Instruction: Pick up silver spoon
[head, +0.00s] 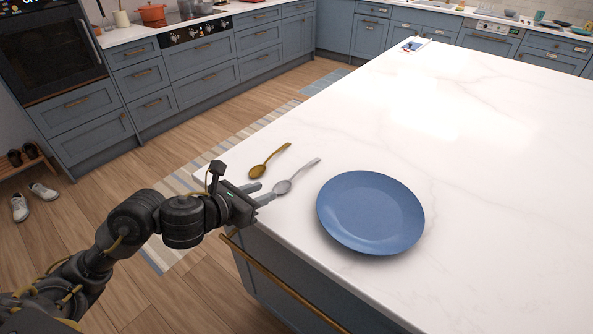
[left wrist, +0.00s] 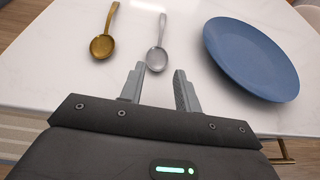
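The silver spoon (head: 295,177) lies on the white counter between a gold spoon and a blue plate, its bowl towards the counter's near edge. In the left wrist view the silver spoon (left wrist: 157,50) lies just beyond my left gripper's fingertips, with its handle pointing away. My left gripper (head: 262,193) is at the counter's near edge by the spoon's bowl. In the left wrist view the left gripper (left wrist: 159,72) has its two fingers apart with nothing between them. My right gripper is not in view.
The gold spoon (head: 270,161) lies left of the silver one. The blue plate (head: 370,212) sits close on the right. A brass rail (head: 285,285) runs along the counter's front below the edge.

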